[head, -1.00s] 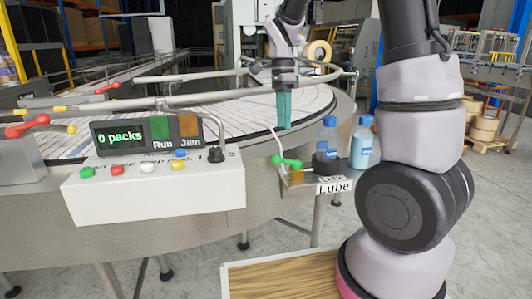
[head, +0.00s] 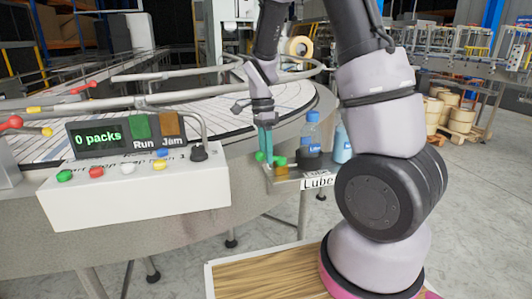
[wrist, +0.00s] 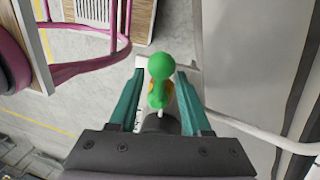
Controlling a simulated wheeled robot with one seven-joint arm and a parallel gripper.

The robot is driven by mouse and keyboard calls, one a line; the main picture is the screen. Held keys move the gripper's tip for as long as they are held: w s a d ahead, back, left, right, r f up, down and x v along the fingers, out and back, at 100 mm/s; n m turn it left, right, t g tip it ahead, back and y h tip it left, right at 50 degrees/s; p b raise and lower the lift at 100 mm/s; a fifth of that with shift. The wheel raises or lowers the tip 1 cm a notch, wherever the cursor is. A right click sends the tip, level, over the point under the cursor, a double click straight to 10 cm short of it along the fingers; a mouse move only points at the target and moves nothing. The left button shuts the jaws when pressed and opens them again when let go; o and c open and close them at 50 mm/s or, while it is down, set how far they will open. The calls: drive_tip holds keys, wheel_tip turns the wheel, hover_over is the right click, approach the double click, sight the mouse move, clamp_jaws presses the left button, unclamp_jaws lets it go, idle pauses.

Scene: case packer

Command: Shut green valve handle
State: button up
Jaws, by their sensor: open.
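The green valve handle (head: 279,161) sits on the Lube station at the edge of the round table. In the wrist view the green handle (wrist: 160,72) lies between the two teal fingers, with a gap on each side. My gripper (head: 266,150) points down at the handle, its fingers partly in front of it; in the wrist view my gripper (wrist: 160,88) is open around the handle. An amber part shows just under the handle. Whether a finger touches the handle cannot be told.
The white control box (head: 135,195) with coloured buttons is on the left. A pale pipe (wrist: 260,135) runs at the right in the wrist view. The round conveyor table (head: 60,160) lies behind.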

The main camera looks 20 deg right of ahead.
clamp_jaws()
drive_tip(key=shift+a, duration=0.2)
idle(1.2)
